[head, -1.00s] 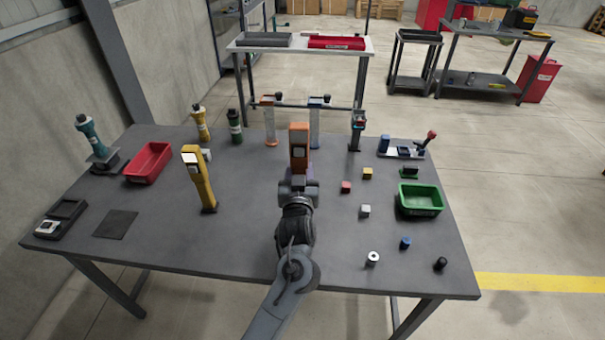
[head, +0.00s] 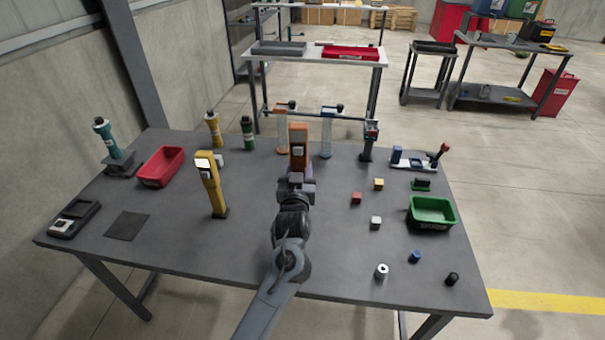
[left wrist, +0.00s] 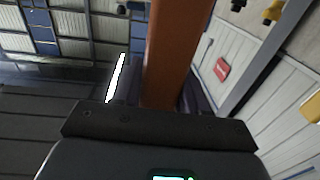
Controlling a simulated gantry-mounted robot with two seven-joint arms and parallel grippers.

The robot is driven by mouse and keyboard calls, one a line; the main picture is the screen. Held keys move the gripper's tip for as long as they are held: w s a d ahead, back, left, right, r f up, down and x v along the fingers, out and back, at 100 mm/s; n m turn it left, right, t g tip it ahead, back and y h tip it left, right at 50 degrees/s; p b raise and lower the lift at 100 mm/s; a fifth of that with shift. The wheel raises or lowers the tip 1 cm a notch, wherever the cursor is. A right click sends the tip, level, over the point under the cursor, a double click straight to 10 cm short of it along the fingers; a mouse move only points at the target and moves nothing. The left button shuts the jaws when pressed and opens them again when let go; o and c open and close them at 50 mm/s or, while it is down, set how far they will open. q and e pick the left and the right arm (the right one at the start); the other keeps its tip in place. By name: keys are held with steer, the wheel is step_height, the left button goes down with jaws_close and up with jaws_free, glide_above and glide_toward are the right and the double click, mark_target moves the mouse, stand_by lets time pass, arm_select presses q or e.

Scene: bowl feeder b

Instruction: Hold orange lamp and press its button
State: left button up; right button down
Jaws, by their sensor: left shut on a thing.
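The orange lamp (head: 298,135) stands upright near the middle of the table in the head view, with a small white square patch on its near face. My left gripper (head: 296,182) is shut around its lower part. The gripper hides the lamp's base, so I cannot tell whether it touches the table. In the left wrist view the orange lamp's body (left wrist: 172,50) rises from between the jaws, beside a bright white strip. I cannot make out its button for certain. My right gripper is not in view.
A yellow lamp (head: 211,186) stands to the left on the table (head: 180,250). A red bin (head: 160,168) is farther left and a green bin (head: 432,211) is right, near several small blocks. An orange-framed stand (head: 282,132) and a blue one (head: 327,132) stand behind.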

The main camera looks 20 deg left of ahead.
arm_select(q)
steer(key=shift+w+a, duration=0.75)
steer(key=shift+a, duration=0.3)
steer(key=shift+w+a, duration=0.7)
steer(key=shift+a, duration=0.35)
steer(key=shift+f+b, duration=0.15)
steer(key=shift+b, duration=0.2)
step_height(320, 180, down, 10)
steer(key=b, duration=0.4)
steer(key=shift+f+b, duration=0.2)
steer(key=shift+b, duration=0.15)
stand_by(1.5)
steer(key=shift+f, duration=0.15)
stand_by(0.5)
steer(key=o, duration=0.6)
steer(key=shift+f, duration=0.1)
jaws_close()
